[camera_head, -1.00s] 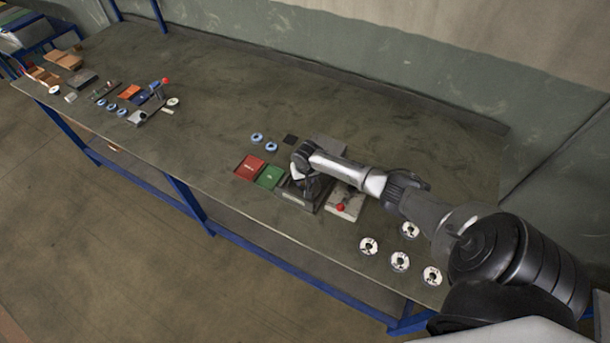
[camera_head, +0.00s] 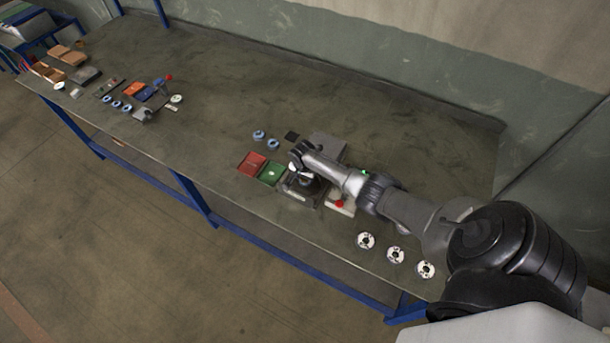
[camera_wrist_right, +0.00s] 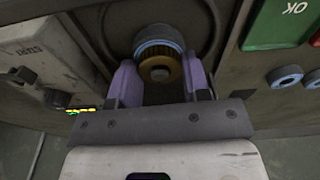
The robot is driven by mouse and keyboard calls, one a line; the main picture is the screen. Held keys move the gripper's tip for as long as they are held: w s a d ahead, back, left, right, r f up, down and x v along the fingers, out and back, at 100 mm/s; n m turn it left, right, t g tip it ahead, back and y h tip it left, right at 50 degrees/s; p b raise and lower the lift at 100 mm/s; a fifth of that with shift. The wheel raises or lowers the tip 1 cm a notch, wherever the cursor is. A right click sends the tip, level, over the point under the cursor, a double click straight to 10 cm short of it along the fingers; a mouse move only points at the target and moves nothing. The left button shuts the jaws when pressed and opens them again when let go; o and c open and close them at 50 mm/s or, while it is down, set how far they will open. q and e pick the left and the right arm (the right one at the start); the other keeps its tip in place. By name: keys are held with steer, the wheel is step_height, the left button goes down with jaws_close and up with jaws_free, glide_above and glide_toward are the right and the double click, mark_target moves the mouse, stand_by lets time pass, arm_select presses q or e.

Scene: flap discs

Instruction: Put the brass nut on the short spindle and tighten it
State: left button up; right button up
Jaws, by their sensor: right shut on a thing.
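The brass nut (camera_wrist_right: 160,70) shows in the right wrist view, between the two lilac fingers of my right gripper (camera_wrist_right: 161,82), which is shut on it. A round part with a pale blue rim (camera_wrist_right: 158,48) lies directly beyond the nut. The short spindle is hidden, so I cannot tell how the nut sits on it. In the head view my right gripper (camera_head: 296,172) points down over the dark fixture (camera_head: 299,192); its fingers are too small to make out there. My left gripper is not in view.
A red tray (camera_head: 251,163) and a green tray (camera_head: 271,173) lie left of the fixture, with two blue rings (camera_head: 273,144) behind. A red knob (camera_head: 339,203) stands right of it. White discs (camera_head: 395,254) lie near the front edge. The back of the bench (camera_head: 420,160) is clear.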

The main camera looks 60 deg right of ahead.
steer(key=shift+r+m+p, duration=0.1)
steer(key=shift+m+p, duration=0.2)
steer(key=shift+m, duration=0.9)
steer(key=shift+m+g+p, duration=0.3)
steer(key=shift+m+p, duration=0.1)
steer(key=shift+m, duration=0.8)
steer(key=shift+f+m, duration=0.2)
steer(key=shift+m, duration=0.5)
steer(key=o, duration=1.1)
steer(key=shift+c, duration=0.2)
steer(key=shift+r, duration=0.1)
